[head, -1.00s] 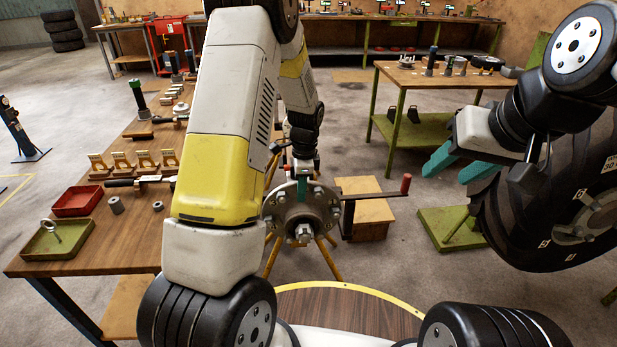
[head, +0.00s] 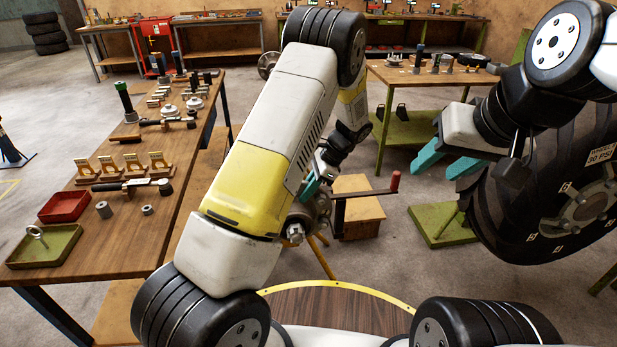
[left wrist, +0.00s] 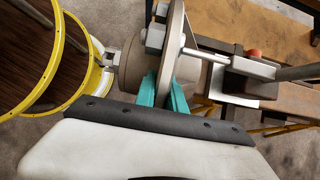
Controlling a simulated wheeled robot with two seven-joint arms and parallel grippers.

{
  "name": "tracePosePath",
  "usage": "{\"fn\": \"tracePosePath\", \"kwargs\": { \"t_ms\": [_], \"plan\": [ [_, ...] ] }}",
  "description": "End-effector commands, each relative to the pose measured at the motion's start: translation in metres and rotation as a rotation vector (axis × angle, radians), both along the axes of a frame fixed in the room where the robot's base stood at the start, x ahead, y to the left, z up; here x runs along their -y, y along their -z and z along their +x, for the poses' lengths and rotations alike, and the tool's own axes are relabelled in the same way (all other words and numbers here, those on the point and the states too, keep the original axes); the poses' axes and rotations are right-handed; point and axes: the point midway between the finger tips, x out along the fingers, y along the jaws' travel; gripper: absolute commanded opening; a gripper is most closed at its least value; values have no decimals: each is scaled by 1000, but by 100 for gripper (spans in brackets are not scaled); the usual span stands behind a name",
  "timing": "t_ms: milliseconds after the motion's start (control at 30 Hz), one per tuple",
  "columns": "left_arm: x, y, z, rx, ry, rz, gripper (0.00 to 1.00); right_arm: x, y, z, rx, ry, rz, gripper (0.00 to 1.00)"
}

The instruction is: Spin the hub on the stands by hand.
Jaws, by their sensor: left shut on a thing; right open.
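The hub (head: 296,233) is on the yellow-legged stand (head: 324,262), with its nut end facing me. My forearm hides its left part in the head view. In the left wrist view, the hub (left wrist: 133,66) shows side-on with its round flange. My left gripper (head: 312,188) is at the upper right of the hub, tilted. Its teal fingers (left wrist: 163,90) are shut on the hub at the flange; the exact grip point is partly hidden. My right gripper (head: 446,164) is open and empty, to the right, apart from the hub.
A bar with a red handle (head: 394,182) sticks out right of the hub, above a wooden box (head: 357,210). A large tyre (head: 550,205) stands at the right. A tool bench (head: 140,215) runs along the left. A round wooden top (head: 340,308) is in front.

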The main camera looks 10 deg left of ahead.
Motion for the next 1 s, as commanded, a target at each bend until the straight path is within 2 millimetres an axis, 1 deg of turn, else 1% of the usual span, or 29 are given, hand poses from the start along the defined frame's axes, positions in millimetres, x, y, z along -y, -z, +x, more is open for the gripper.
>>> {"fn": "tracePosePath", "kwargs": {
  "t_ms": [33,200,600,1000],
  "plan": [
    [4,1,3,-2,5,22,0,0,0,0,0,0,0,47],
    [10,5,4,-25,4,104,0,0,0,0,0,0,0,47],
    [22,15,8,-76,3,278,0,0,0,0,0,0,0,47],
    [28,21,9,-103,3,371,0,0,0,0,0,0,0,47]
  ]
}}
